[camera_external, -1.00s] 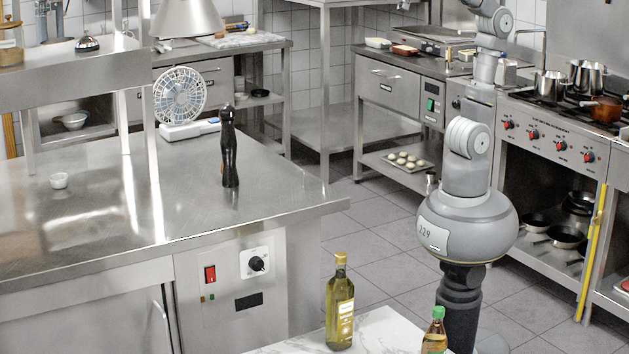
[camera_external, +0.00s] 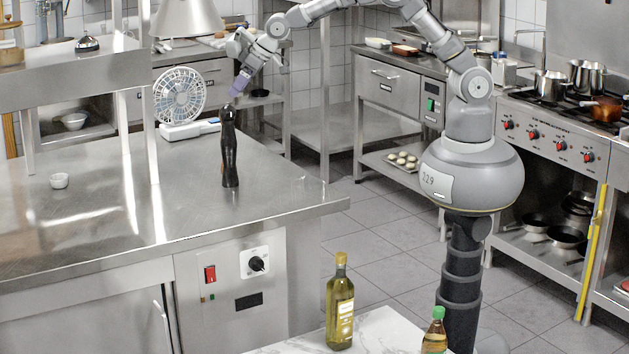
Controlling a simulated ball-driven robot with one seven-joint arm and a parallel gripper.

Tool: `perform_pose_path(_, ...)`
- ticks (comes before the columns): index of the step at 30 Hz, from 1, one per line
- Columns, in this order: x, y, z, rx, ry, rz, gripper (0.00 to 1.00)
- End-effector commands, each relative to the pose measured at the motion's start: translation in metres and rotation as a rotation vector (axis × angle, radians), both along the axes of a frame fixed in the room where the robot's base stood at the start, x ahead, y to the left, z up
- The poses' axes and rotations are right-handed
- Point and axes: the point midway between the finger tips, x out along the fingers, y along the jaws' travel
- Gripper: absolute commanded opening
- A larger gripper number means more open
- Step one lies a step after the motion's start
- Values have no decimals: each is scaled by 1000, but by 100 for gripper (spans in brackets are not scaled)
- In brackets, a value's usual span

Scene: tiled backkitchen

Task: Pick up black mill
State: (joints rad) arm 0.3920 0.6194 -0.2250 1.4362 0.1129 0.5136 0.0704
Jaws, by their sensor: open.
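The black mill (camera_external: 230,158) stands upright on the steel counter (camera_external: 90,210), near its right end. It is tall and dark with a rounded top. My gripper (camera_external: 237,92) hangs just above the mill's top in the picture, tilted down to the left, with purple-tinted fingers. It is open and I see nothing held in it. The fingers seem close to the mill's top, but I cannot tell the exact gap or depth.
A white fan (camera_external: 180,97) stands on the counter behind and left of the mill. An oil bottle (camera_external: 340,302) and a green-capped bottle (camera_external: 435,331) stand on a marble top in front. The counter around the mill is clear.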

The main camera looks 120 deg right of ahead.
Motion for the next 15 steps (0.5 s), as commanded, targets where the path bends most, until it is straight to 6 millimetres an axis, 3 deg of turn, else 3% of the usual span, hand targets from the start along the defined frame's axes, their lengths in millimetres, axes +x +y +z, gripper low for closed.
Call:
perform_pose_path(1,-7,-15,-12,15,26,-35,82)
perform_pose_path(4,-16,-33,-39,32,51,-85,82)
perform_pose_path(8,-16,-42,-59,39,61,-102,82)
perform_pose_path(15,1,-53,-89,40,59,-100,82)
